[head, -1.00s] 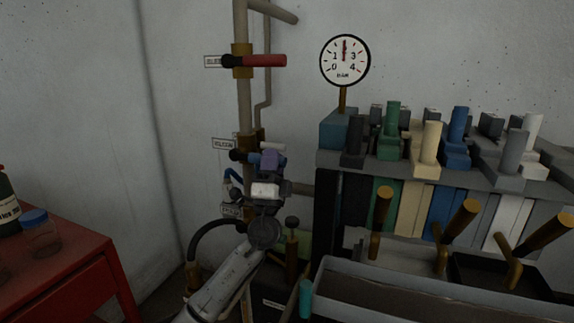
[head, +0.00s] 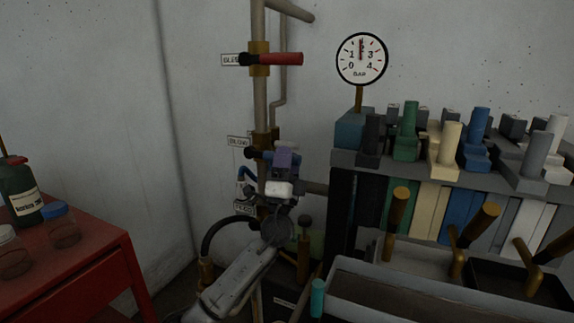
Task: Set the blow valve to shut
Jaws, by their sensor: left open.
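A vertical pipe (head: 260,98) on the wall carries stacked valves, each with a small label. The top valve's red handle (head: 285,58) points level to the right. The middle valve's black hub (head: 252,153) has a bluish handle running right behind my gripper. My right gripper is out of view.
A round gauge (head: 361,59) has its needle straight up. A red cabinet (head: 84,262) with bottles stands at left. The wall between cabinet and pipe is clear.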

